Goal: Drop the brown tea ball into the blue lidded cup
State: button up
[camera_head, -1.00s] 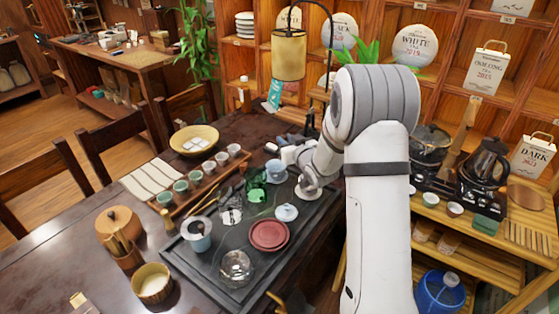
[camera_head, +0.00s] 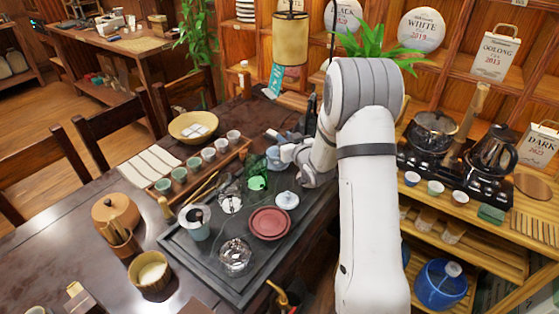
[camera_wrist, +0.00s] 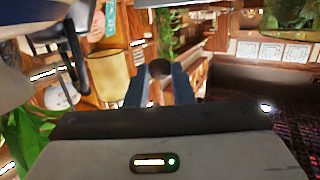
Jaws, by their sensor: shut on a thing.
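My gripper (camera_wrist: 159,84) points away from the wrist camera, its two blue-grey fingers closed on a small dark brown ball (camera_wrist: 158,69), the tea ball. In the head view my gripper (camera_head: 276,138) is over the far part of the tea tray, and the ball cannot be made out. A pale blue cup (camera_head: 273,160) shows partly just below and beside the gripper; its opening is hard to see. A pale lid with a knob (camera_head: 287,200) lies on the tray nearer the camera, apart from that cup.
The dark tea tray (camera_head: 203,272) also holds a green glass vessel (camera_head: 257,180), a red dish (camera_head: 269,222), clear glass pieces (camera_head: 235,254) and a pale blue pot (camera_head: 195,222). A rack of small cups (camera_head: 208,154) stands left. A hanging lamp (camera_head: 290,40) is beyond.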

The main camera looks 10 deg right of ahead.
jog(key=o, duration=1)
jog(key=b+v, duration=0.1)
jog(key=v, duration=0.7)
jog(key=shift+w, duration=0.1)
jog(key=s+r+m+g+h, duration=0.1)
jog(key=s+r+g, duration=0.2)
jog(key=s, duration=0.8)
jog(key=s+a+r+m+g+h, duration=0.1)
jog(key=s+g, duration=0.4)
jog(key=s, duration=0.6)
jog(key=s+a+r+m+g+h+p, duration=0.1)
jog(key=s+r+g, duration=0.3)
jog(key=s, duration=0.8)
jog(key=shift+r+g+h, duration=0.35)
jog(key=shift+g+h, duration=0.15)
jog(key=shift+h, duration=0.1)
